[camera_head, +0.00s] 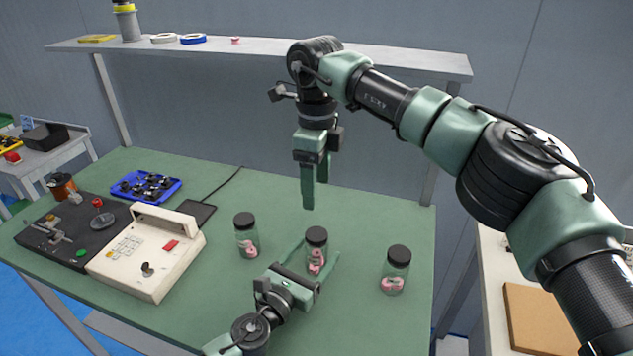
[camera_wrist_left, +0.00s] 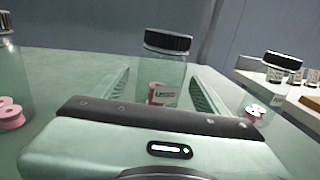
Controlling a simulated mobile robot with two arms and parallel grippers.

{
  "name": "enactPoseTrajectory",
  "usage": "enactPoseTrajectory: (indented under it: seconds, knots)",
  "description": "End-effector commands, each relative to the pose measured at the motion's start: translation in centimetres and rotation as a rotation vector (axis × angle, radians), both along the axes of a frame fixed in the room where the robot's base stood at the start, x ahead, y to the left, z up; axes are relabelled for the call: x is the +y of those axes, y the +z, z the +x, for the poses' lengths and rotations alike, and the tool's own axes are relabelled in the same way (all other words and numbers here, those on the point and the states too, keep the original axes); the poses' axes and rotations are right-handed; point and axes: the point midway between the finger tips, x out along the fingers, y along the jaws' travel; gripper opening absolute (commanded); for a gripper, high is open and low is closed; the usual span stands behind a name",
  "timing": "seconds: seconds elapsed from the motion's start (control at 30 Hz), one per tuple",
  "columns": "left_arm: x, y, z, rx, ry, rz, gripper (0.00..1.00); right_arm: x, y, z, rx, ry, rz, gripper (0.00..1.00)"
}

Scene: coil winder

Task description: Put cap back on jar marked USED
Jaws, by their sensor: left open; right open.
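Three clear jars with black caps and pink spools inside stand on the green table: a left jar (camera_head: 247,237), a middle jar (camera_head: 316,252) and a right jar (camera_head: 395,271). The middle jar's black cap (camera_head: 316,235) sits on its mouth. In the left wrist view the middle jar (camera_wrist_left: 165,85) bears a white label with small green print that I cannot read for sure; its cap (camera_wrist_left: 168,42) looks level. My left gripper (camera_head: 320,247) is open, its fingers on either side of the middle jar. My right gripper (camera_head: 309,190) is open and empty, pointing down above and behind the middle jar.
A winder with a cream control box (camera_head: 145,255) stands at the left. A blue tray (camera_head: 146,187) of dark parts lies behind it. A grey shelf (camera_head: 260,50) runs across the back. Bare table lies between the jars and in front of the right jar.

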Motion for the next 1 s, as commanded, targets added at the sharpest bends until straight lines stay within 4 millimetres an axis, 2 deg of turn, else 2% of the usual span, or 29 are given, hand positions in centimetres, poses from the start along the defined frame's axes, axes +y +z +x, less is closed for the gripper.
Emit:
enactPoseTrajectory:
  seconds: [0.2, 0.4, 0.77, 0.87, 1.0]
  knots:
    - [2.1, -0.1, -3.4, 0.002, 0.001, 0.002, 0.74, 0.0, 0.0, 0.0, 0.0, 0.0, 0.0, 0.69]
    - [3.1, -0.1, -5.2, 0.001, 0.001, 0.001, 0.74, 0.0, -0.2, 0.0, 0.0, 0.0, 0.0, 0.69]
    - [3.2, 0.0, -5.4, 0.001, 0.001, 0.001, 0.74, 0.0, -0.1, 0.0, 0.0, 0.0, 0.0, 0.69]
    - [3.2, 0.9, -5.4, 0.0, 0.001, 0.0, 0.74, 0.0, 0.8, 0.0, 0.0, 0.0, 0.0, 0.69]
    - [3.2, 3.4, -5.4, 0.0, 0.001, 0.0, 0.74, 0.0, 3.3, 0.0, 0.0, 0.0, 0.0, 0.69]
